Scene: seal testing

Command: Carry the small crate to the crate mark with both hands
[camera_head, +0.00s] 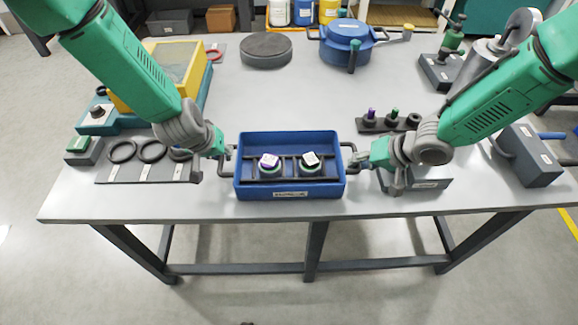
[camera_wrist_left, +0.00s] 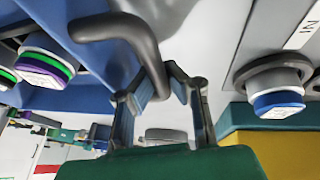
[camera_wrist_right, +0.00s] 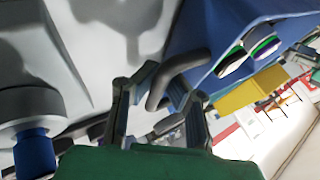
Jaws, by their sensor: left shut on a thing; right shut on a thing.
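The small blue crate (camera_head: 242,187) is at the table's front middle, with a dark handle at each end. Two round parts with white tops (camera_head: 269,161) (camera_head: 310,159) stand in a dark rack inside it. My left gripper (camera_head: 226,150) is shut on the left handle, which also shows in the left wrist view (camera_wrist_left: 112,24). My right gripper (camera_head: 358,158) is shut on the right handle, which shows in the right wrist view (camera_wrist_right: 180,66). The crate looks about level; I cannot tell whether it touches the table. I cannot make out the crate mark.
A dark plate with black rings (camera_head: 150,172) lies left of the crate. A rack with small parts (camera_head: 388,123) and a grey box (camera_head: 526,156) are to the right. A blue pot (camera_head: 346,36) and dark disc (camera_head: 267,48) stand behind. The table between is clear.

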